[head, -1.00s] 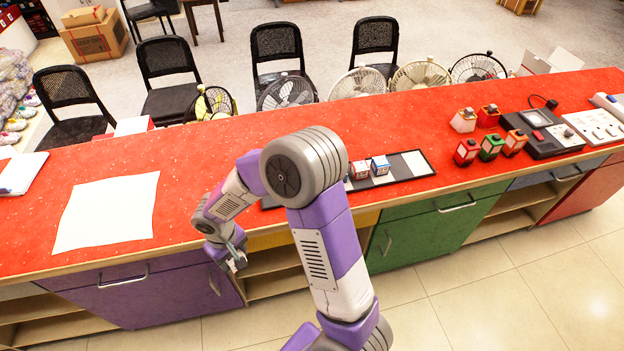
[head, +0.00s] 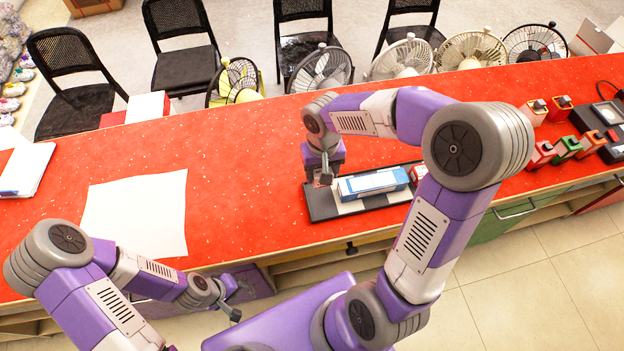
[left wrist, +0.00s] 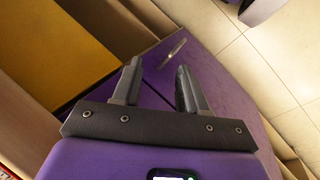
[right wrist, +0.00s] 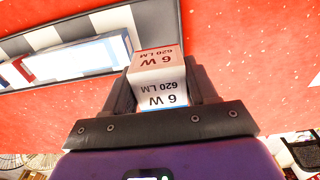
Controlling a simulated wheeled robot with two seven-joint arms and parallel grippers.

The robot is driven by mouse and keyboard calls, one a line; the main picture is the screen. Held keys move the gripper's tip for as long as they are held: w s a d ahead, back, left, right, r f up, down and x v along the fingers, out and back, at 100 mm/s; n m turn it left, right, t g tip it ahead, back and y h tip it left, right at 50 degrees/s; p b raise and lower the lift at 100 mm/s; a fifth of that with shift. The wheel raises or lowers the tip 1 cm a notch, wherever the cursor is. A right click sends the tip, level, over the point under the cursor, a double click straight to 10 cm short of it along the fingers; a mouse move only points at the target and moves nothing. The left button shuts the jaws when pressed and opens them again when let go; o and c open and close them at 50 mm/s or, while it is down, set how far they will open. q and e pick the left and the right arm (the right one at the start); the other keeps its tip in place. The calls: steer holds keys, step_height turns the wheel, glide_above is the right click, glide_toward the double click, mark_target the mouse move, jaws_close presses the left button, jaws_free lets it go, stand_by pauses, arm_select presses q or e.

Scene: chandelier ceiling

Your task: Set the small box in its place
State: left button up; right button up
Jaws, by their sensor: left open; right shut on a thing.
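The small box (right wrist: 158,78) is white with "6 W 620 LM" lettering. My right gripper (right wrist: 162,92) is shut on it. In the head view my right gripper (head: 322,180) points down at the left end of the dark tray (head: 322,208), and the box is mostly hidden there. In the right wrist view the box overlaps the end corner of the tray (right wrist: 168,22); I cannot tell whether it touches. A blue and white box (head: 372,184) lies on the tray. My left gripper (left wrist: 158,70) is open and empty, low in front of the counter.
A white sheet (head: 137,212) lies on the red counter (head: 240,145) to the left. Small red and green items (head: 567,148) stand at the right. Fans (head: 405,60) and black chairs (head: 185,50) line the far side. The counter between sheet and tray is clear.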

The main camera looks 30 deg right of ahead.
steer(key=b, duration=0.2)
glide_above(321, 200)
step_height(321, 200, down, 6)
steer(key=shift+r, duration=0.25)
step_height(321, 200, down, 4)
steer(key=shift+r, duration=0.2)
steer(key=shift+f+b, duration=0.3)
steer(key=shift+b, duration=0.05)
steer(key=shift+r, duration=0.1)
steer(key=shift+f+b, duration=0.6)
steer(key=shift+f, duration=0.05)
steer(key=o, duration=1.1)
steer(key=shift+c, duration=0.2)
steer(key=shift+r, duration=0.1)
